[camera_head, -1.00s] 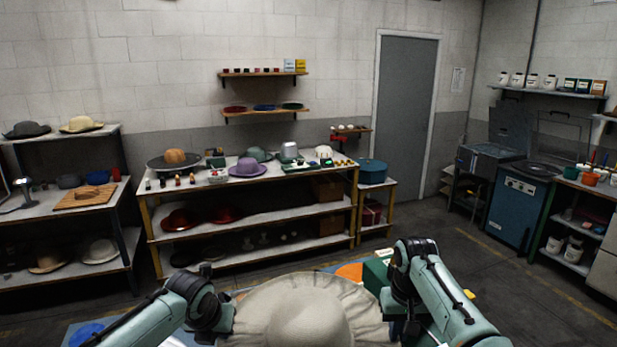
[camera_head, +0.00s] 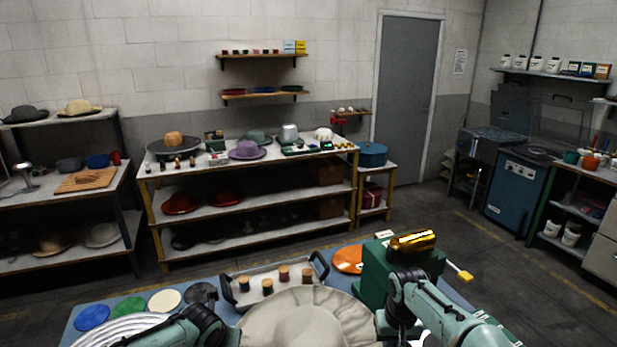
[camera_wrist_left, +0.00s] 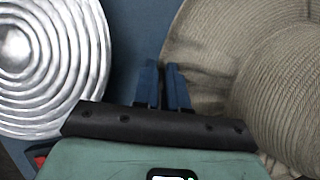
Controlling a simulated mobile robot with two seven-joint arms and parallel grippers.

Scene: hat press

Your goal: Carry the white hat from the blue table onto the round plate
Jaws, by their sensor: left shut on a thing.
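The white hat (camera_head: 300,328), pale with a wide brim and ribbed crown, is at the bottom centre of the head view, its near part cut off. In the left wrist view the hat (camera_wrist_left: 275,90) fills the right side. My left gripper (camera_wrist_left: 165,88) is shut on its brim edge. My right gripper (camera_head: 398,335) is at the hat's right edge, its fingertips hidden. The round plate (camera_wrist_left: 45,75), silvery with concentric rings, lies left of the hat, apart from it; it shows at lower left (camera_head: 115,332) in the head view. I cannot tell whether the hat touches the blue table (camera_head: 345,282).
A tray (camera_head: 240,295) with several thread spools stands just behind the hat. A green box-shaped device (camera_head: 375,270) with a brass cylinder stands close by my right arm. Coloured discs (camera_head: 165,300) lie behind the plate, and an orange disc (camera_head: 348,260) lies at the back.

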